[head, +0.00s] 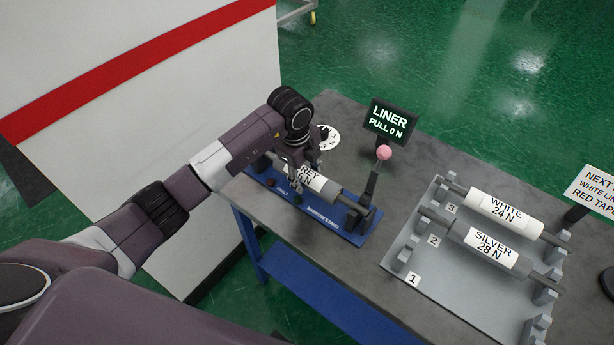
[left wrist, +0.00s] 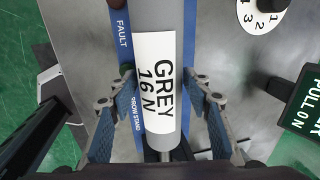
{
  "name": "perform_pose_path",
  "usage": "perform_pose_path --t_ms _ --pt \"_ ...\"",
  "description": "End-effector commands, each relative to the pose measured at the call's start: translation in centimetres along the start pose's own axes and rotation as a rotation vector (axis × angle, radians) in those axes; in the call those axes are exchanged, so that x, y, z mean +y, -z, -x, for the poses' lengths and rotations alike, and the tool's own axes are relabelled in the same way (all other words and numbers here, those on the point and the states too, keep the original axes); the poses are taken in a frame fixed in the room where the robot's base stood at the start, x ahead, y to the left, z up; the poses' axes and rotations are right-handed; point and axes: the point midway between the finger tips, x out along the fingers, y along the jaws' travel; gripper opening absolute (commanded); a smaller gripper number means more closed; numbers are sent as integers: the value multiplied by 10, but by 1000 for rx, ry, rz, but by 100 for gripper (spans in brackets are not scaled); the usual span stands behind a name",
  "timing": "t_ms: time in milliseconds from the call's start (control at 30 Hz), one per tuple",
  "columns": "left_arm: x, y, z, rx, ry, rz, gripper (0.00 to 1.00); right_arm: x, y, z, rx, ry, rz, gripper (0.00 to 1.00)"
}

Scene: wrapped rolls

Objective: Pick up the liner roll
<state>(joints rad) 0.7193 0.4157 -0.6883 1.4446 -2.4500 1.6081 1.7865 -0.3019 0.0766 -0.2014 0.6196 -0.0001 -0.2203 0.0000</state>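The grey roll (head: 326,189), with a white label reading "GREY 16 N" in the left wrist view (left wrist: 158,85), lies on the blue stand (head: 335,224). My left gripper (head: 296,180) is over this roll, partly hiding its label and far end in the head view. In the left wrist view the gripper's (left wrist: 160,90) two blue-padded fingers are spread, one on each side of the roll, with a gap at the right finger. A white roll (head: 504,212) labelled "WHITE 24 N" and a silver roll (head: 485,248) labelled "SILVER 28 N" lie on the rack. My right gripper is not in view.
The grey rack (head: 460,310) has positions 1, 2 and 3; position 1 is empty. A display (head: 390,121) reads "LINER PULL 0 N". A pink-knobbed lever (head: 384,153) rises beside the stand. A sign (head: 594,190) reads "NEXT", "WHITE LIN", "RED TAPE", cut off at right.

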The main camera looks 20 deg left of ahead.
Motion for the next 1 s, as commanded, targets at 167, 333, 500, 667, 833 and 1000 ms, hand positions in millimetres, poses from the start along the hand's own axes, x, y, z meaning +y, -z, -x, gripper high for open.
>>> perform_pose_path --t_ms 167,333,500,667,833,1000 --pt "0 0 0 0 0 0 23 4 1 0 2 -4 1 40" --pt "0 0 0 0 0 0 4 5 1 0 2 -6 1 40" --pt "-2 0 2 0 4 0 0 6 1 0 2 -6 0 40" --pt "-2 0 2 0 5 0 0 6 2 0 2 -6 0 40" --pt "-4 0 8 0 6 1 0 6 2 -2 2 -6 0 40" --pt "-8 0 25 0 9 -1 0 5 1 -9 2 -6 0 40"
